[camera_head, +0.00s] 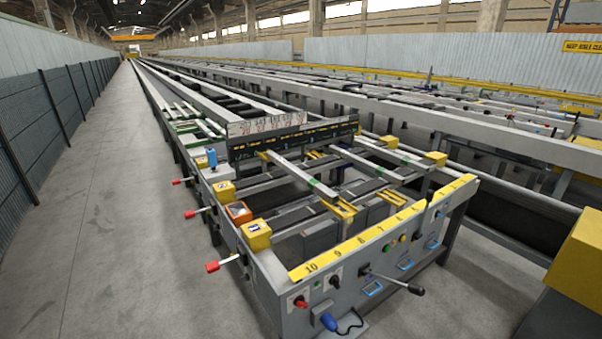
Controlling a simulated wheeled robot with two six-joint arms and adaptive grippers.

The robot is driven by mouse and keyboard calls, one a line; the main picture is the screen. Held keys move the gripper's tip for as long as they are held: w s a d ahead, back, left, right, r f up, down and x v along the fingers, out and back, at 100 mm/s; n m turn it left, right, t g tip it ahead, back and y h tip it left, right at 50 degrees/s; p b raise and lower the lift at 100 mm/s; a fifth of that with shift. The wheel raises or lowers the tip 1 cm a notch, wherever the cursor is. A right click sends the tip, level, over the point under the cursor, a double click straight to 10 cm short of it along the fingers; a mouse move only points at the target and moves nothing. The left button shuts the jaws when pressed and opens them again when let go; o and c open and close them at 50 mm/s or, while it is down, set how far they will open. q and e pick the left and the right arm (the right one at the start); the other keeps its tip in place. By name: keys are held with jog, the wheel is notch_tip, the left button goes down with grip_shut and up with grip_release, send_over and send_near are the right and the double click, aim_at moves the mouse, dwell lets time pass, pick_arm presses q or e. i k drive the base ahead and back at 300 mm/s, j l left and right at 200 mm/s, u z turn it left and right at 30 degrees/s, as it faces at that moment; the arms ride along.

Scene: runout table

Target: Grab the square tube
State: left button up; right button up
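Several light grey bars lie lengthwise on the runout table (268,264). One long bar (303,178) with a green mark runs from the dark crosswise panel toward a yellow support near the front. A second bar (366,164) lies to its right, and a third bar (398,155) is farther right. I cannot tell from their shape which of these is the square tube. Neither of my grippers is in view, and nothing is seen holding any bar.
A dark panel (290,139) stands across the table. Red-knobbed levers stick out on the left side, and a black-handled lever (392,279) at the front. A yellow block (581,254) is at the right edge. The concrete aisle (110,235) on the left is clear.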

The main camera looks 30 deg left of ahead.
aim_at(322, 191)
jog(key=i+j+u, duration=0.1)
jog(key=j, duration=0.4)
jog(key=i+j+u, duration=0.15)
jog(key=j, duration=0.35)
jog(key=i+j+u, duration=0.1)
jog(key=i+j, duration=0.25)
jog(key=i+j+u, duration=0.1)
jog(key=j, duration=0.45)
jog(key=i+j+u, duration=0.15)
jog(key=i+j, duration=0.2)
